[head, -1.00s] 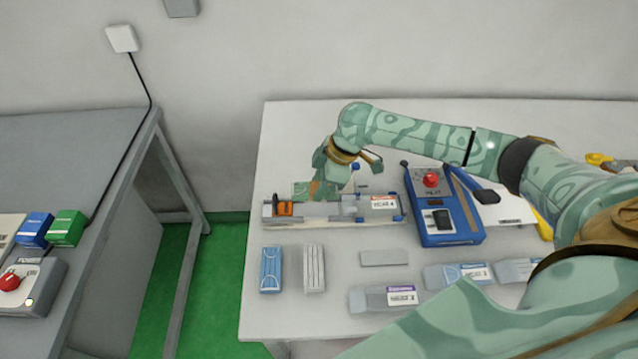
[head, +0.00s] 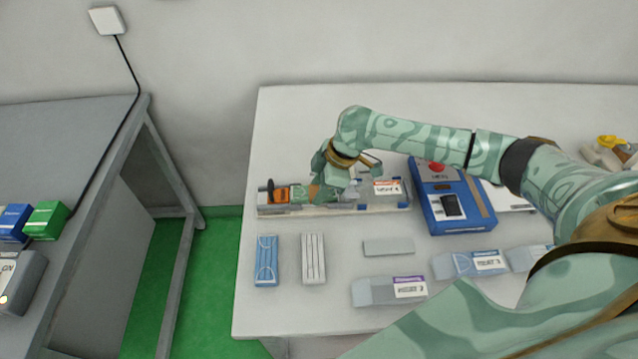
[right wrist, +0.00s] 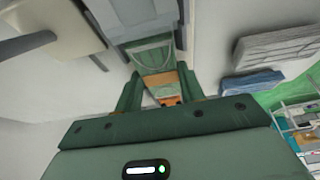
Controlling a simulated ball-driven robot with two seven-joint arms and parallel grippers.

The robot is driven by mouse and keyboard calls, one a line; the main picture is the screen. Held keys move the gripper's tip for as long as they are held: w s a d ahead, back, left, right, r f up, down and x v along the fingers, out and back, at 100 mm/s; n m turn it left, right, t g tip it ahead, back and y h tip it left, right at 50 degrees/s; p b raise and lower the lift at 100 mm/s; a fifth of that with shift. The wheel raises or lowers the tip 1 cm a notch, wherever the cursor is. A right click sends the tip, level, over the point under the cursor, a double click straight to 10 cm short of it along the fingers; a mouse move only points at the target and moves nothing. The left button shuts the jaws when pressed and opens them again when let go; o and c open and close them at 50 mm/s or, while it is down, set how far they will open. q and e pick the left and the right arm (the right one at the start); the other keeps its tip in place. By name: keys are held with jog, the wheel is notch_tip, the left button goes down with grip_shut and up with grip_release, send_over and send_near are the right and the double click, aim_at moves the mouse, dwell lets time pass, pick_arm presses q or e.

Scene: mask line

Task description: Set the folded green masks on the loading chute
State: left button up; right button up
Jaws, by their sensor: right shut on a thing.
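My right gripper (head: 322,191) is low over the loading chute (head: 372,207), a long, low, pale device with an orange part at its left end. In the right wrist view the gripper's fingers (right wrist: 160,90) are shut on the folded green masks (right wrist: 152,57), which extend beyond the fingertips over a grey surface. In the head view the gripper hides most of the masks. I cannot tell whether they touch the chute. My left gripper is not in view.
A blue control box (head: 447,194) stands right of the chute. In front lie blue masks (head: 266,261), white masks (head: 313,259), a grey block (head: 388,247) and a labelled box (head: 388,291). A grey table (head: 75,150) stands left across a gap.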

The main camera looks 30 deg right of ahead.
jog(key=shift+f+p, duration=0.1)
jog(key=shift+p, duration=0.7)
dwell(1.0)
jog(key=o, duration=1)
jog(key=shift+r+p, duration=1)
jog(key=shift+p, duration=0.1)
notch_tip(320, 180, up, 6)
jog(key=p, duration=0.7)
jog(key=shift+s, duration=0.1)
